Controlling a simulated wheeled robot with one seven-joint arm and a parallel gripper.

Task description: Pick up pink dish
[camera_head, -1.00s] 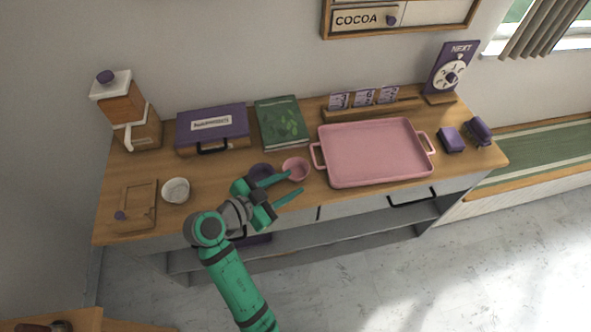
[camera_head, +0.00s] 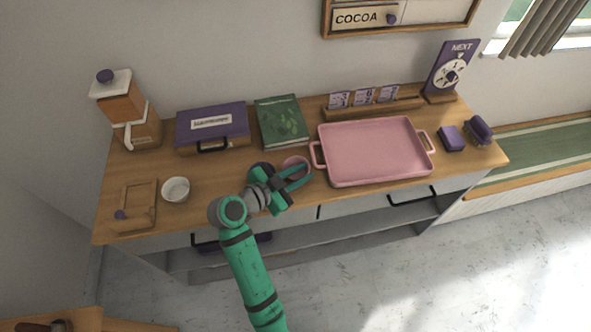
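The large pink tray (camera_head: 376,183) lies close on the right. A green book (camera_head: 281,121) and a purple-lidded case (camera_head: 212,127) stand behind. A white bowl (camera_head: 176,189) and wooden frame (camera_head: 134,205) are on the left. The counter's front edge runs below my gripper.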

